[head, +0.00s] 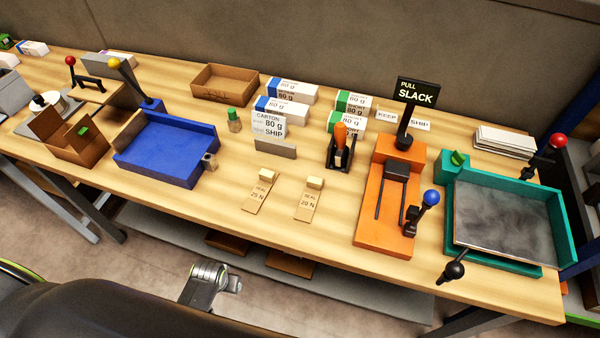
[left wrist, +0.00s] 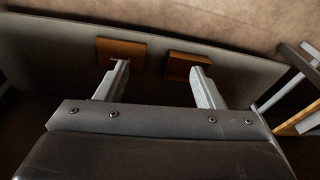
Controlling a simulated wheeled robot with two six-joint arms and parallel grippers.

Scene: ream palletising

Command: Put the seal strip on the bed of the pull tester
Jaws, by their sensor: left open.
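Two tan seal strips lie on the bench in the head view, each with a pale block at its far end. The left strip (head: 260,196) reads "SEAL 25 N" and the right strip (head: 307,205) reads "SEAL 20 N". The orange pull tester (head: 373,225) stands to their right, with a black clamp, two dark rails and a blue-knobbed lever. Its sign (head: 416,92) reads "PULL SLACK". No strip shows on its bed. My left gripper (head: 212,277) is below the bench's front edge, apart from the strips. In the left wrist view it is open and empty (left wrist: 158,88).
A blue tray (head: 165,155) stands left and a teal tray (head: 505,215) right. An orange-handled stapler-like tool (head: 340,150) and small signs stand behind the strips. Brown pieces (left wrist: 122,52) lie on the lower shelf (left wrist: 245,72). The bench in front of the strips is clear.

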